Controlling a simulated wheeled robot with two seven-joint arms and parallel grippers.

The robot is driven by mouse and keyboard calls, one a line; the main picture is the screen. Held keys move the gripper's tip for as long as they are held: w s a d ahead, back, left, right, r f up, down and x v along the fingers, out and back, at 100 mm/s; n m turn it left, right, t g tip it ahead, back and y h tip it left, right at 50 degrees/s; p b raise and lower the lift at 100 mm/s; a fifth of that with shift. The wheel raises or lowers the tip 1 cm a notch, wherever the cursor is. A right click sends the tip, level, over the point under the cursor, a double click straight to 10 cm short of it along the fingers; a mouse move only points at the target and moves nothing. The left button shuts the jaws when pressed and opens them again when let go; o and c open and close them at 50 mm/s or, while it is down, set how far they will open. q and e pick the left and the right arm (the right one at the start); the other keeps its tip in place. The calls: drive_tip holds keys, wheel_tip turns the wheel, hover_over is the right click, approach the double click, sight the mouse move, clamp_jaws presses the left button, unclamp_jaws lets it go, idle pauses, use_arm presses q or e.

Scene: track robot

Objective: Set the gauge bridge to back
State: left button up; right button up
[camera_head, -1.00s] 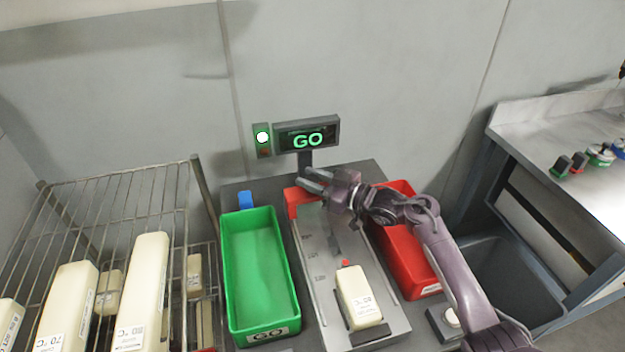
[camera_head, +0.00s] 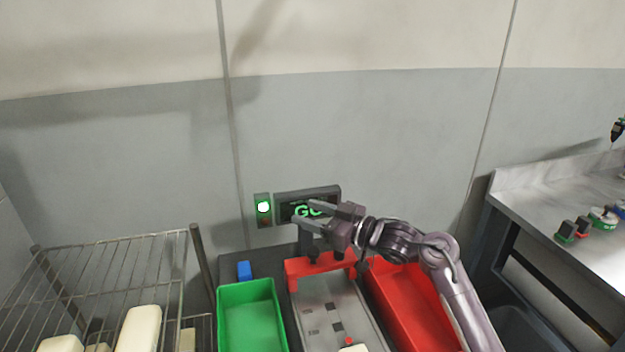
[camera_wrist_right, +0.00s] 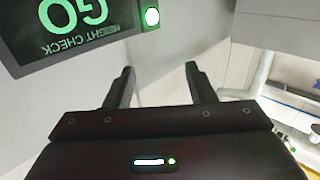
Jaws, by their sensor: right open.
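The gauge bridge (camera_head: 300,269) is a red block-like piece that spans the back end of the grey track plate (camera_head: 337,306) in the head view. A dark part stands on its middle. My right gripper (camera_head: 300,213) is open and empty, above the bridge and in front of the display in the picture. It looks apart from the bridge. In the right wrist view the two dark fingers (camera_wrist_right: 157,88) are spread with nothing between them. A cream block (camera_head: 353,348) with a red-tipped part behind it is at the front of the plate, mostly cut off. My left gripper is out of view.
A display (camera_head: 328,191) reads GO beside a lit green lamp (camera_head: 263,207). A green bin (camera_head: 248,288) is left of the track and a red bin (camera_head: 425,312) right. A wire rack (camera_head: 110,250) stands left, a bench (camera_head: 560,195) right.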

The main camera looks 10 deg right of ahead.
wheel_tip(320, 180, up, 10)
drive_tip(key=b, duration=0.1)
idle(0.4)
